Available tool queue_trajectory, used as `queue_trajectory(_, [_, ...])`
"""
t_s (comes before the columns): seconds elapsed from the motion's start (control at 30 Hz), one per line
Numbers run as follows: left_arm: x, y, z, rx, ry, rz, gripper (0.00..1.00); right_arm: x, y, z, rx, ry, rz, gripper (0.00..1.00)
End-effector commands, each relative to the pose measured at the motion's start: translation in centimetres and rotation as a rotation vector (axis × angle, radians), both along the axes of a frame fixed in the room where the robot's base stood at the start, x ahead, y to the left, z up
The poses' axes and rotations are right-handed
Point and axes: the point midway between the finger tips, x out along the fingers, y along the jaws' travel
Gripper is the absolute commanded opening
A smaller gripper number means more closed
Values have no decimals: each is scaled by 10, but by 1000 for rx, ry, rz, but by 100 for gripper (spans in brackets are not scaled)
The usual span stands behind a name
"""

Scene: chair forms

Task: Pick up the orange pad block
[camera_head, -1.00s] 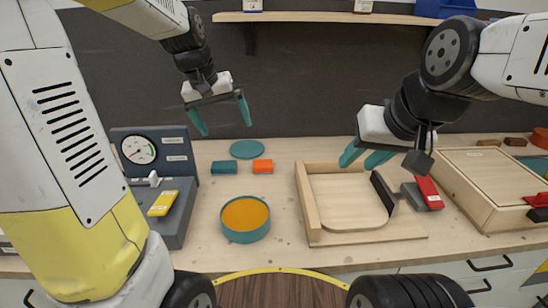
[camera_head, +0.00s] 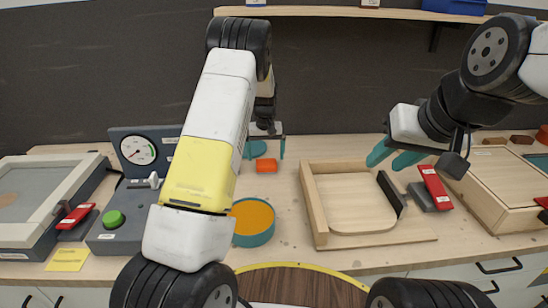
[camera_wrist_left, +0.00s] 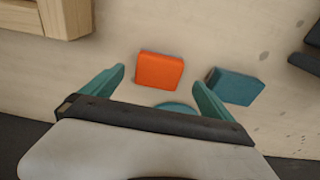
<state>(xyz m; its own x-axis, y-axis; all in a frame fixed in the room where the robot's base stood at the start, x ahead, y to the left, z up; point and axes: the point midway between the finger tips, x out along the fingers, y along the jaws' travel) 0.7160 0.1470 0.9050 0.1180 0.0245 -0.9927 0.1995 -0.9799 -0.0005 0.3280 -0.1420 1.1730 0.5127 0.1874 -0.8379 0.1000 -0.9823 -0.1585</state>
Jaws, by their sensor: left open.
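The orange pad block (camera_head: 266,165) lies flat on the wooden bench, near its back. In the left wrist view the orange pad block (camera_wrist_left: 160,70) shows whole, around the gap between the fingertips. My left gripper (camera_head: 265,154) is open and empty above it; my forearm hides part of it in the head view. The left wrist view shows both teal fingers of this gripper (camera_wrist_left: 158,76) apart, with the block just beyond them. I cannot tell the exact height gap. My right gripper (camera_head: 387,164) hangs above the wooden tray, fingers apart and empty.
A teal block (camera_wrist_left: 235,86) lies close beside the orange one, and a teal disc (camera_wrist_left: 175,106) is partly hidden by my gripper. A teal bowl with orange inside (camera_head: 254,221) stands in front. The wooden tray fixture (camera_head: 312,205) is to the right. A gauge panel (camera_head: 137,150) stands left.

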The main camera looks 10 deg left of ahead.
Motion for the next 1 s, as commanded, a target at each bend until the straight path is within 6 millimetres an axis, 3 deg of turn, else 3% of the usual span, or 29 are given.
queue_trajectory(0.33, [11, 0, -46, 0, 1, -1, 98, 0, 0, 0, 0, 0, 0, 36])
queue_trajectory(0.63, [11, 0, -51, -1, 0, -1, 98, 0, 0, 0, 0, 0, 0, 36])
queue_trajectory(1.0, [11, 0, -51, -1, 0, -1, 28, 0, 0, 0, 0, 0, 0, 36])
